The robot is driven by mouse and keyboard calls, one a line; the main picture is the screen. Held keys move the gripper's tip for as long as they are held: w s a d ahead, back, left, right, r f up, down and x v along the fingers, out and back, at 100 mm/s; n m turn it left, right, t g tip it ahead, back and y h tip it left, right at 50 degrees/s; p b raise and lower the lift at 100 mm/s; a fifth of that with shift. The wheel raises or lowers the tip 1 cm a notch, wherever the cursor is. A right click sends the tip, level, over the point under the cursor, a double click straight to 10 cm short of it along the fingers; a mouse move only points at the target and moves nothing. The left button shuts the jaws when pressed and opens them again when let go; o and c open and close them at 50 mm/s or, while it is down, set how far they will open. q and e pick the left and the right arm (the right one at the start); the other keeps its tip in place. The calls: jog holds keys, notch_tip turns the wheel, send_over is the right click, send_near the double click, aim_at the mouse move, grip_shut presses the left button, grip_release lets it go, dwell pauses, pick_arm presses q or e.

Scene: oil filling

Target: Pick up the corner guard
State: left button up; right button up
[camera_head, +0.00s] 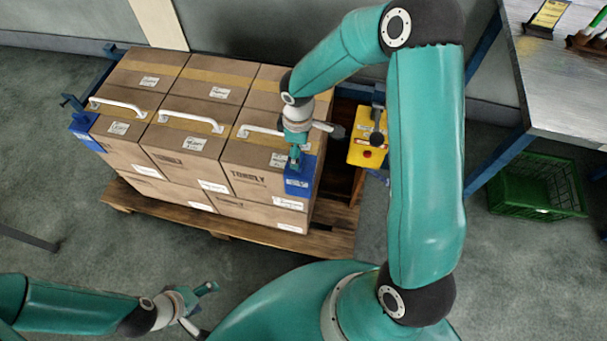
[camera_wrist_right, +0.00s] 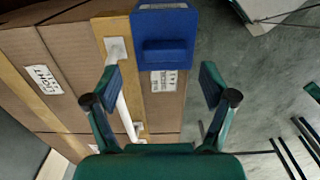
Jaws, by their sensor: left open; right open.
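A blue corner guard (camera_head: 300,178) sits on the front right top corner of the stacked cartons. In the right wrist view the guard (camera_wrist_right: 165,22) lies beyond my fingertips, with a raised block on its face. My right gripper (camera_head: 295,156) is close above the guard in the head view. Its two fingers (camera_wrist_right: 163,85) are spread with nothing between them. Another blue guard (camera_head: 85,128) sits on the front left corner. My left gripper (camera_head: 197,303) is open and empty at the lower left, away from the cartons.
The cartons (camera_head: 190,150) carry white handles and stand on a wooden pallet (camera_head: 245,228). A yellow box (camera_head: 363,153) stands right of them. A grey-topped table (camera_head: 560,75) stands at the right, with a green crate (camera_head: 530,187) below it.

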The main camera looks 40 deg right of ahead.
aim_at(301, 174)
jog(key=f, duration=0.4)
jog(key=shift+s+a+f, duration=0.1)
jog(key=shift+s+f, duration=0.2)
jog(key=shift+s, duration=0.05)
grip_shut()
